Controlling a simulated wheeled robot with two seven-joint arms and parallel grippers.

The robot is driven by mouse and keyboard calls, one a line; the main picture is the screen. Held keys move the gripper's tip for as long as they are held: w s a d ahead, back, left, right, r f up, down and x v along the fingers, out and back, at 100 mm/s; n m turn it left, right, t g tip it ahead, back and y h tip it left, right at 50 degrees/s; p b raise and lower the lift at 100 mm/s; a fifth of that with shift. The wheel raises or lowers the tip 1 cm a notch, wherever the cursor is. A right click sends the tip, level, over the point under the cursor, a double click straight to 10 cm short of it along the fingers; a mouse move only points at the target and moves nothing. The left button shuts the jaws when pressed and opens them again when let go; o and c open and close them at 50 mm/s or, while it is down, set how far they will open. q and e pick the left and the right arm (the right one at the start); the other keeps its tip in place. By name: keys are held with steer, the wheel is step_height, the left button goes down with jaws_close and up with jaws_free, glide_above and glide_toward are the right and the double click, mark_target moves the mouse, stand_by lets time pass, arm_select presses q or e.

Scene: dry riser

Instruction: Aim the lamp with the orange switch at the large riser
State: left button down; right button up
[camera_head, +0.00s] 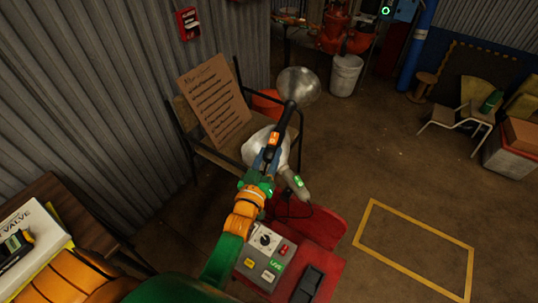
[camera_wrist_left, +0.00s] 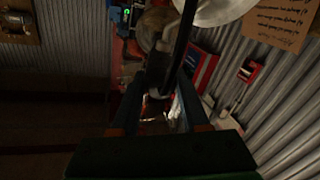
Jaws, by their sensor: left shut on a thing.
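The lamp with the orange switch (camera_head: 274,138) has a dark handle and a round silvery head (camera_head: 298,85). My left gripper (camera_head: 267,163) is shut on its dark handle, over the chair. In the left wrist view the dark handle (camera_wrist_left: 181,45) runs up between the fingers of the gripper (camera_wrist_left: 163,92). A second lamp with a green switch (camera_head: 298,181) is just beside and below, its silvery head (camera_head: 262,148) partly hidden by my gripper. Red riser pipework (camera_head: 335,30) stands at the back; I cannot tell which part is the large riser. My right gripper is not seen.
A chair holds a cardboard sign (camera_head: 213,103). A red stand with a grey control box (camera_head: 268,255) is below my left arm. A white bucket (camera_head: 345,75) and a blue pipe (camera_head: 418,45) are at the back. The floor around the yellow rectangle (camera_head: 415,243) is clear.

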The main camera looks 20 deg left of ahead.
arm_select(q)
steer(key=shift+c, duration=2)
jaws_free()
steer(key=shift+s, duration=0.1)
steer(key=s, duration=0.7)
steer(key=shift+d, duration=0.35)
steer(key=shift+w, duration=0.1)
